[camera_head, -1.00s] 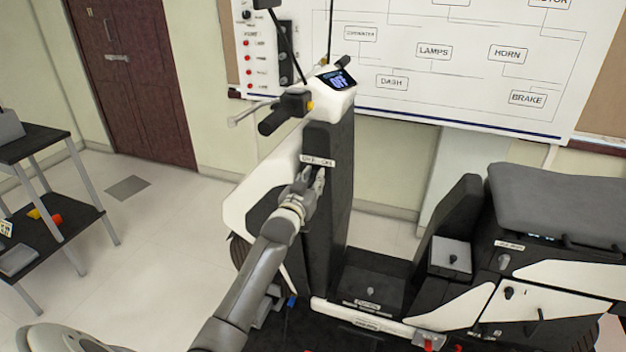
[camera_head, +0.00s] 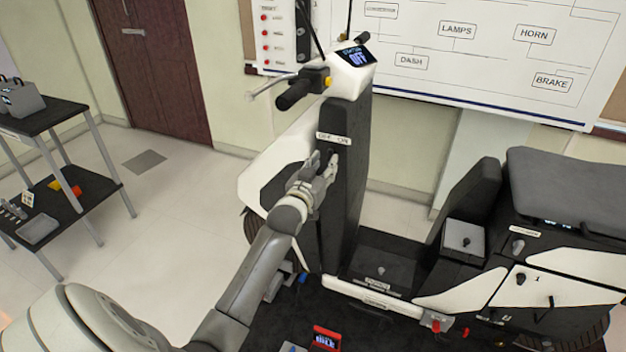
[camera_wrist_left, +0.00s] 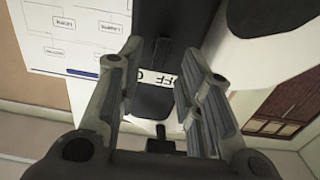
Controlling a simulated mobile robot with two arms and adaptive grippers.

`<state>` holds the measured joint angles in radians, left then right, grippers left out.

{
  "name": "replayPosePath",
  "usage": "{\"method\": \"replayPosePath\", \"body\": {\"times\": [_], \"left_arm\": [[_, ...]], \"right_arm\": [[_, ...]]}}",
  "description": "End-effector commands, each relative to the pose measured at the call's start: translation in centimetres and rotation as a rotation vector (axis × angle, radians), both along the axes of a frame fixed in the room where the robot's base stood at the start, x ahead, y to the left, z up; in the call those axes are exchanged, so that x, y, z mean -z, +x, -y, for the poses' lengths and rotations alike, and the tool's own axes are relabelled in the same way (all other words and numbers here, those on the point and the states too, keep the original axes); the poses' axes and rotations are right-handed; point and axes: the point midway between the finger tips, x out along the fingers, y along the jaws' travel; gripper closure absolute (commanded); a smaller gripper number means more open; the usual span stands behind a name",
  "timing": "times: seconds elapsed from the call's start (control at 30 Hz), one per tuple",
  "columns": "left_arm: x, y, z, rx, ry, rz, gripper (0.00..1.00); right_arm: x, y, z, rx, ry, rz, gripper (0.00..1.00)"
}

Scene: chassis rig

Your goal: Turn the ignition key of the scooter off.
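The scooter (camera_head: 345,215) stands in the middle of the head view, with a white OFF/ON label (camera_head: 333,138) on its dark front column. My left gripper (camera_head: 325,162) is just below this label, with its fingers apart. In the left wrist view the open left gripper (camera_wrist_left: 158,85) points at the column, and the label (camera_wrist_left: 158,78) shows upside down between the fingers. A small dark part, apparently the ignition key (camera_wrist_left: 160,141), shows between the fingers, apart from both. Its turn position cannot be told. The scooter's dash display (camera_head: 356,56) reads OFF. My right gripper is not in view.
The handlebar grip (camera_head: 300,92) and brake lever stick out above my left gripper. The scooter's seat (camera_head: 570,185) is at the right. A dark two-tier shelf (camera_head: 75,190) stands at the left. The floor (camera_head: 185,225) between shelf and scooter is clear.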

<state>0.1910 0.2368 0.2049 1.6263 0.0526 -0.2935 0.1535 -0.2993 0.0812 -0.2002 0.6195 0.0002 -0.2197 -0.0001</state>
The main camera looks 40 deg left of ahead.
Motion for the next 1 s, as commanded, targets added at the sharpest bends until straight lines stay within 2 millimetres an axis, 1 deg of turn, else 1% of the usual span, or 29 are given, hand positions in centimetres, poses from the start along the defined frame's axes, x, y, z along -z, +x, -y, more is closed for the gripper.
{"method": "replayPosePath", "body": {"times": [0.03,0.2,0.3,0.43,0.6,1.0], "left_arm": [[0.1,-1.0,0.2,0.0,0.0,-0.001,0.66],[0.1,-4.0,0.9,0.0,0.0,-0.002,0.66],[0.0,-5.4,1.3,0.0,0.0,0.0,0.66],[0.1,-6.8,1.6,-0.001,0.0,-0.001,0.66],[0.0,-7.6,1.8,-0.001,0.0,-0.001,0.66],[0.0,-7.7,1.8,-0.001,0.0,-0.001,0.66]], "right_arm": [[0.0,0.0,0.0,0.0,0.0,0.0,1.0],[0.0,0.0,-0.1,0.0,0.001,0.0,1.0],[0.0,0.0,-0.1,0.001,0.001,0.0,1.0],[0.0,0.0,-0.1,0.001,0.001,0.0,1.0],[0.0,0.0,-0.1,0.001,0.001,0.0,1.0],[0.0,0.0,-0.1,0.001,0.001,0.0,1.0]]}}
